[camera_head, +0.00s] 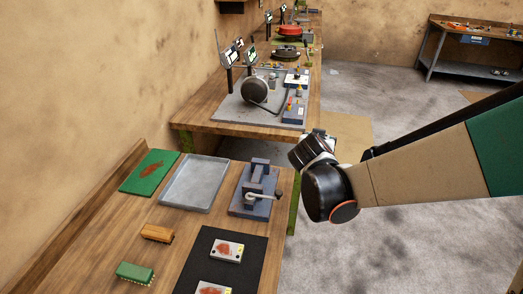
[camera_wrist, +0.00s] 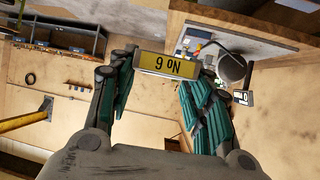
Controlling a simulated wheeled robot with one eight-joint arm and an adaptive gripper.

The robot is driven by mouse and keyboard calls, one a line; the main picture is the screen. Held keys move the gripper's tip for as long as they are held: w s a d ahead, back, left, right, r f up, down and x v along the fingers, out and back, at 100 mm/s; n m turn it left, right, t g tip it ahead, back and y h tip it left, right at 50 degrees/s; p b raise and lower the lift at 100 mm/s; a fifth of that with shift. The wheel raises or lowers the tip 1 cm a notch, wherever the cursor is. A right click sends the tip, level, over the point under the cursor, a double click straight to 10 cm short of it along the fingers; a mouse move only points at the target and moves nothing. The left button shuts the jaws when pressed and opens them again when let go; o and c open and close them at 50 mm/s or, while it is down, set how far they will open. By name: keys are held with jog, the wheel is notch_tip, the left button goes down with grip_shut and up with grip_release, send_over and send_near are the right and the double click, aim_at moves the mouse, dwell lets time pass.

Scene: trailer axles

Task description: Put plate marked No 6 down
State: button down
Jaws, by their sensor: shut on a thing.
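The plate marked No 6 (camera_wrist: 168,66) is a small yellow plate with a pale edge and dark lettering, upside down in the wrist view. My gripper (camera_wrist: 157,72) is shut on it, with a teal-padded finger at each side of the plate. The plate is held up in the air, apart from any surface in that view. In the head view my gripper (camera_head: 320,138) is mostly hidden behind my dark wrist, over the floor just right of the benches. I cannot make out the plate there.
The near bench (camera_head: 112,235) carries a grey tray (camera_head: 192,184), a green board (camera_head: 149,171), a clamp fixture (camera_head: 255,190), brushes and a black mat (camera_head: 200,252) with marked cards. A second bench (camera_head: 205,118) behind holds a motor rig (camera_head: 254,90). Bare wood shows at the near bench's left.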

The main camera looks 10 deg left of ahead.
jog(key=a+r+p, duration=0.2)
jog(key=a, duration=0.7)
jog(key=w+a+r+n+y+p, duration=0.1)
jog(key=a+r, duration=0.1)
jog(key=a, duration=0.8)
jog(key=shift+r+n+y+p, duration=0.3)
jog(key=shift+p, duration=0.1)
jog(key=shift+w+a, duration=0.1)
